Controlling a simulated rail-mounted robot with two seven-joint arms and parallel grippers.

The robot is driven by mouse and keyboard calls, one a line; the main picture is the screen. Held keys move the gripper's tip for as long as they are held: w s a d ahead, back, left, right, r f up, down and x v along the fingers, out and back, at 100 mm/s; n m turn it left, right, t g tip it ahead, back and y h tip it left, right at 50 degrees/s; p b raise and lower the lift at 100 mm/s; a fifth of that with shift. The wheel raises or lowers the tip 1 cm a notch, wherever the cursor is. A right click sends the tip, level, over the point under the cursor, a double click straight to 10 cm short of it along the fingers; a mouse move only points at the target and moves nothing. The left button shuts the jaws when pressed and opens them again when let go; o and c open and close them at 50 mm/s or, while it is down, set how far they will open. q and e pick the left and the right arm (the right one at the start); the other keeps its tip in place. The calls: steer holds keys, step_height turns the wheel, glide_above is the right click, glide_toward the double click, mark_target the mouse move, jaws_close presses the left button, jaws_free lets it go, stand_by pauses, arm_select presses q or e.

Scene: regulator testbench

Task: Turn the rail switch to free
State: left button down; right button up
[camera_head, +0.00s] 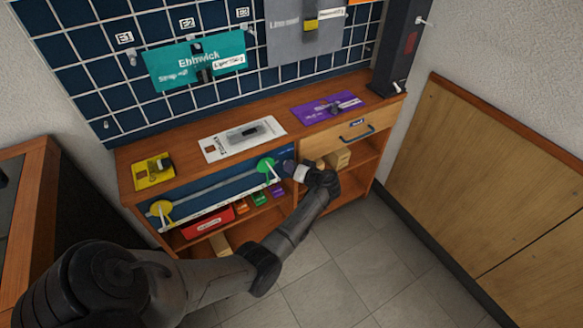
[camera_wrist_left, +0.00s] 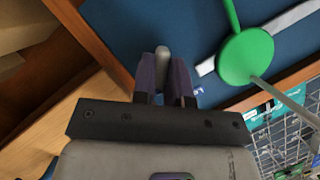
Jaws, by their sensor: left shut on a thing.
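My left gripper (camera_head: 287,167) is at the right end of the blue front panel (camera_head: 204,190), just right of the green disc (camera_head: 265,165). In the left wrist view the gripper (camera_wrist_left: 166,78) is shut on a small grey round-ended lever (camera_wrist_left: 162,52), apparently the rail switch, in front of the panel (camera_wrist_left: 130,25). The fingers hide the lower part of the lever. The switch's markings cannot be read. A pale rail strip (camera_wrist_left: 285,22) runs on the panel behind the green disc (camera_wrist_left: 247,55). My right gripper is not in view.
A yellow disc (camera_head: 161,208) is at the panel's left end. Coloured boxes, including a red one (camera_head: 208,222), sit on the shelf below. A drawer with a blue handle (camera_head: 357,133) is to the right. The tiled floor (camera_head: 375,260) in front is clear.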

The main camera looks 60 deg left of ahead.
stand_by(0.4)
arm_select(q)
steer(key=shift+m, duration=0.3)
steer(key=c, duration=1.1)
jaws_free()
steer(key=shift+c, duration=0.2)
steer(key=shift+d, duration=0.1)
steer(key=p+v, duration=0.1)
steer(key=v, duration=1.2)
steer(key=shift+w+d+p, duration=0.2)
steer(key=shift+d+p, duration=0.1)
steer(key=shift+p, duration=0.05)
